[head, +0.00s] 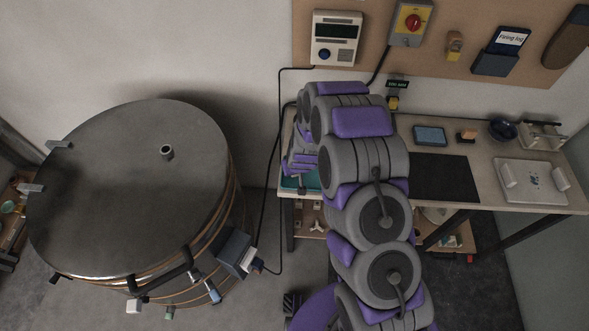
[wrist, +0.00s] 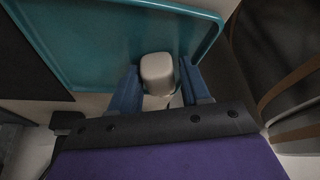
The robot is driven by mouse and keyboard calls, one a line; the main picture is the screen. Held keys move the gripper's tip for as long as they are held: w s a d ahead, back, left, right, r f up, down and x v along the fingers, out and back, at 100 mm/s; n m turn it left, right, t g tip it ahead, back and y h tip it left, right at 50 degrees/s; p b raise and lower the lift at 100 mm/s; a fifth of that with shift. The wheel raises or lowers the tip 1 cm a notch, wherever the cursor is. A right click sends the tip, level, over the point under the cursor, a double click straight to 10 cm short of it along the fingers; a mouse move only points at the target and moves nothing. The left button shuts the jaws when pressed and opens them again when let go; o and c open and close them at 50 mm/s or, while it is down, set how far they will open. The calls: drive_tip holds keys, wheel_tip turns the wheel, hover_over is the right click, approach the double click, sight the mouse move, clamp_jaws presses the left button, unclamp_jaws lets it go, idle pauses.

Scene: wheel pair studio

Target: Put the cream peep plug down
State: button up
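The cream peep plug (wrist: 157,72) shows in the wrist view as a pale rounded block between the two blue fingers of my gripper (wrist: 162,88). The fingers lie close along both its sides, and my gripper appears shut on it. Behind the plug is a teal tray (wrist: 95,45) with a raised rim. In the head view the tray (head: 289,184) is at the left end of the workbench, mostly hidden by my arm. My gripper (head: 301,178) is over it there, and the plug cannot be made out. The gap between plug and tray cannot be judged.
A large round kiln (head: 120,200) stands left of the bench, with a small hollow piece (head: 166,152) on its lid. The workbench (head: 470,135) carries a black mat (head: 445,177), a blue tile (head: 430,136) and a white board (head: 530,181). Cables hang between kiln and bench.

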drive_tip(key=shift+o, duration=1.3)
drive_tip(key=shift+d, duration=0.1)
drive_tip(key=p+v, duration=0.1)
drive_tip(key=v, duration=1.1)
drive_tip(key=shift+p, duration=0.3)
drive_tip(key=shift+r, duration=0.1)
